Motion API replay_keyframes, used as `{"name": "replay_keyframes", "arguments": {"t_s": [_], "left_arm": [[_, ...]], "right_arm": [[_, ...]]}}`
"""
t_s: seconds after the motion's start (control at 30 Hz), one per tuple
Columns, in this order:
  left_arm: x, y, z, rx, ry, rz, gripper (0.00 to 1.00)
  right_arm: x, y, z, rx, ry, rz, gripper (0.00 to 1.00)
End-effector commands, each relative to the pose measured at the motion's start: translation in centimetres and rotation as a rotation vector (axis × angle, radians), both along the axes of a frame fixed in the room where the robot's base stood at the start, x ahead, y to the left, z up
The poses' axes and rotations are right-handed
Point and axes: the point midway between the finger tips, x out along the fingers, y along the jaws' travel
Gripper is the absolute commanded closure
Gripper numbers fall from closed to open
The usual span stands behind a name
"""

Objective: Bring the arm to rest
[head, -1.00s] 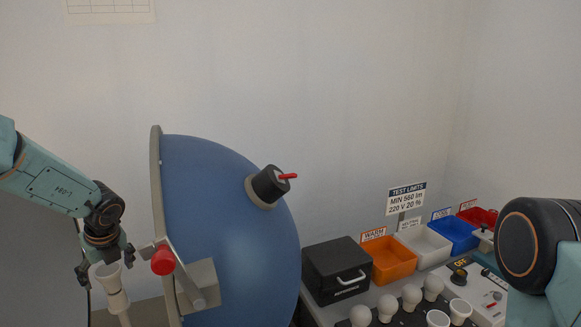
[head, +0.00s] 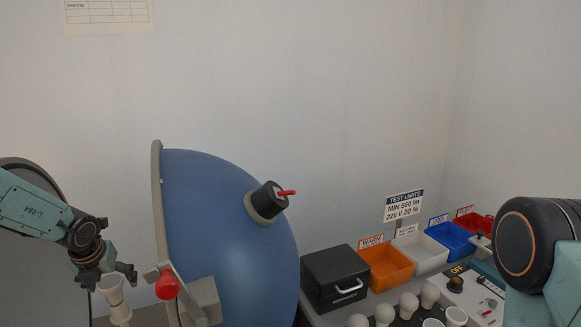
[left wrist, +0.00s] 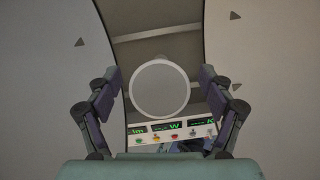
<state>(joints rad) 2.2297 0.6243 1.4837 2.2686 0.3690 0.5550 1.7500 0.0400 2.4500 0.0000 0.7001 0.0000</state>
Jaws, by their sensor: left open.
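My left gripper (head: 103,276) is at the lower left of the head view, beside the open side of the blue sphere (head: 225,220). In the left wrist view the left gripper (left wrist: 160,112) is open, its two fingers spread apart. A round pale disc (left wrist: 160,88) shows between and beyond the fingers; I cannot tell whether it touches them. In the head view a white socket on a post (head: 114,295) stands just below the left gripper. Part of my right arm (head: 540,250) shows at the right edge; the right gripper is out of view.
A red-knobbed latch (head: 167,284) sits on the sphere's rim, close to the left gripper. A black box (head: 335,278) and orange (head: 386,267), white (head: 420,252) and blue (head: 452,238) bins line the bench. Several bulbs (head: 409,305) stand in front. A display panel (left wrist: 172,131) shows in the wrist view.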

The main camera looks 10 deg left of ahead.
Motion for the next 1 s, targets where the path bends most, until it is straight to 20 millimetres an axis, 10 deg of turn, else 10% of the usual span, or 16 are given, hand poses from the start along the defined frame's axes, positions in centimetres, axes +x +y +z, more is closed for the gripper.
{"name": "replay_keyframes", "arguments": {"t_s": [1.0], "left_arm": [[0.1,0.0,-0.1,0.001,0.000,-0.174,0.19]], "right_arm": [[0.0,0.0,-1.6,0.000,0.000,0.000,0.60]]}}
